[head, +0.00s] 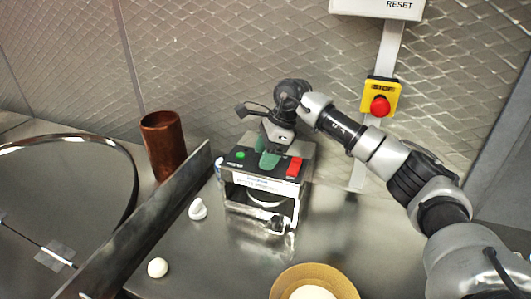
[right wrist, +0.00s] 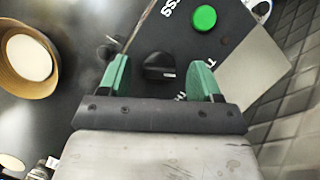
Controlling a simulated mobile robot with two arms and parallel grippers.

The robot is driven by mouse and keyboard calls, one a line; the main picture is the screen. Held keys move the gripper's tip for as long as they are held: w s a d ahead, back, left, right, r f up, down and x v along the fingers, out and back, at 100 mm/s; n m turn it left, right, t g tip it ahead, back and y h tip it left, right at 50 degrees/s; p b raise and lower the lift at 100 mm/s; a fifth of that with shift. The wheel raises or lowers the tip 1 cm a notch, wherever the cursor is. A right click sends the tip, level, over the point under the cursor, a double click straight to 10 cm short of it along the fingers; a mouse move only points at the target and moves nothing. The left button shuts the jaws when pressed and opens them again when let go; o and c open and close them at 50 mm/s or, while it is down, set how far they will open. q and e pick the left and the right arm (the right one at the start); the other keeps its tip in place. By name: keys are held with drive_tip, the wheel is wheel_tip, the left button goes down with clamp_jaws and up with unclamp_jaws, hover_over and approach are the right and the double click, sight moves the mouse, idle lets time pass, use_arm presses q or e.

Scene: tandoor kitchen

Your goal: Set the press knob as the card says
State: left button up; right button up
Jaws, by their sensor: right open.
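The press (head: 232,192) stands on the steel counter, with a dark top panel that carries a green button (head: 240,155) and a red switch (head: 294,166). My right gripper (head: 268,157) is over this panel. In the right wrist view the black press knob (right wrist: 158,66) lies between the two green fingers of my open right gripper (right wrist: 161,62), with a gap on each side. The green button (right wrist: 204,17) shows beyond it. The knob is hidden by the gripper in the head view. A white label (head: 265,184) is on the press front; its text is too small to read. My left gripper is out of view.
A copper cylinder (head: 163,147) and a long dark upright plate (head: 150,226) stand left of the press. A white ball (head: 157,268) and a small white piece (head: 198,209) lie in front. A tan bowl (head: 283,284) is at the near edge. A red stop button (head: 380,106) is on the wall side.

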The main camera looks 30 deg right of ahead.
drive_tip(key=b+v, duration=0.2)
drive_tip(key=v, duration=0.8)
drive_tip(key=shift+r, duration=0.4)
drive_tip(key=shift+d+f, duration=0.1)
